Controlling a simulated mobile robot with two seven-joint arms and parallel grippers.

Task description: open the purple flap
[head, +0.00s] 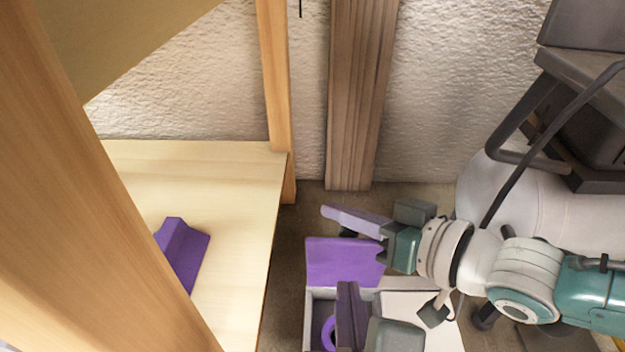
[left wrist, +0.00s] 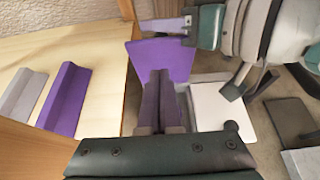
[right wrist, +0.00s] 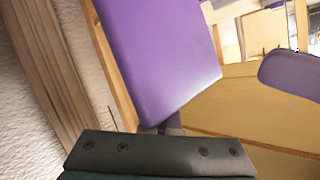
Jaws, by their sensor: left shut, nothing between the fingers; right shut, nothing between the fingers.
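The purple flap (head: 345,262) is raised at the back edge of a low grey-walled box (head: 311,318); the box is open there. The flap also shows in the left wrist view (left wrist: 165,60). My left gripper (head: 360,318) is shut over the box, in front of the flap, with a dark purple strip at its fingers. My right gripper (head: 350,233) is shut just beyond the flap's top edge; I cannot tell whether it touches. A lavender bar (head: 352,218) lies along its fingers. A large purple panel (right wrist: 165,60) fills much of the right wrist view.
A purple ring (head: 328,335) lies in the box. A white panel (left wrist: 215,105) adjoins its right side. A wooden table (head: 240,210) on the left carries a purple bent lath (head: 185,250) and a grey one (left wrist: 22,95). A wooden post (head: 355,95) stands against the back wall.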

